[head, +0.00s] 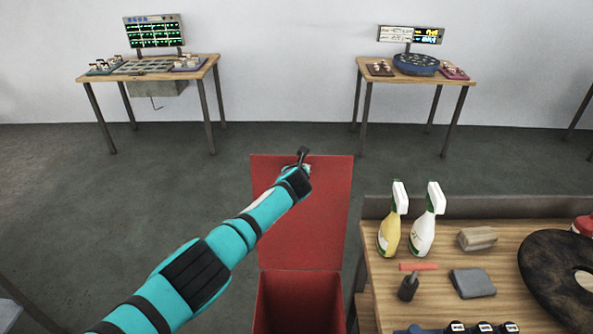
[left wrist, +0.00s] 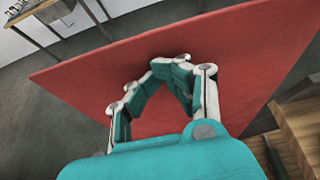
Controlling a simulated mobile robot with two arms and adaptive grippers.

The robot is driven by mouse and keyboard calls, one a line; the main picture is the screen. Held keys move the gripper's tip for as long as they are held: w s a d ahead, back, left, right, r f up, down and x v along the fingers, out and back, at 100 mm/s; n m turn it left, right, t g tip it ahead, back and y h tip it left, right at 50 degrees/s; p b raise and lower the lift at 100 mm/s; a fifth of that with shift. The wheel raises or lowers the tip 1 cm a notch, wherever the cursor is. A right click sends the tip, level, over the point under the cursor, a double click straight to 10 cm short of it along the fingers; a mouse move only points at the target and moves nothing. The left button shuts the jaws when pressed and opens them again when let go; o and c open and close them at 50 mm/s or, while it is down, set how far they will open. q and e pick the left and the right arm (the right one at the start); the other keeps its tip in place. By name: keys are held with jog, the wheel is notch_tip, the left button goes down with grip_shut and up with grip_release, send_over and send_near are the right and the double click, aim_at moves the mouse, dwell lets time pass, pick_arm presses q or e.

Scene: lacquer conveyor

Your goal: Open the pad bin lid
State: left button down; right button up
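The red pad bin (head: 298,303) stands on the floor left of the workbench, and its inside shows from above. Its red lid (head: 332,215) is raised, hinged at the bin's back edge and standing open behind the mouth. My left arm reaches across the lid, and my left gripper (head: 304,155) is at the lid's upper edge. In the left wrist view the lid (left wrist: 245,55) fills the space behind the gripper (left wrist: 160,66), whose fingers come together with nothing visible between them. Whether they touch the lid is unclear. My right gripper is not in view.
The workbench (head: 385,300) at right holds a yellow spray bottle (head: 389,228), a white spray bottle (head: 424,228), a grey block (head: 472,283) and a dark round pad (head: 545,270). Two tables (head: 150,69) (head: 440,80) stand by the wall.

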pick_arm(q)
jog(key=shift+w+a+r, duration=0.3)
jog(key=shift+w+r, duration=0.15)
jog(key=shift+r, duration=0.35)
jog(key=shift+w, duration=0.1)
jog(key=shift+w+f, duration=0.1)
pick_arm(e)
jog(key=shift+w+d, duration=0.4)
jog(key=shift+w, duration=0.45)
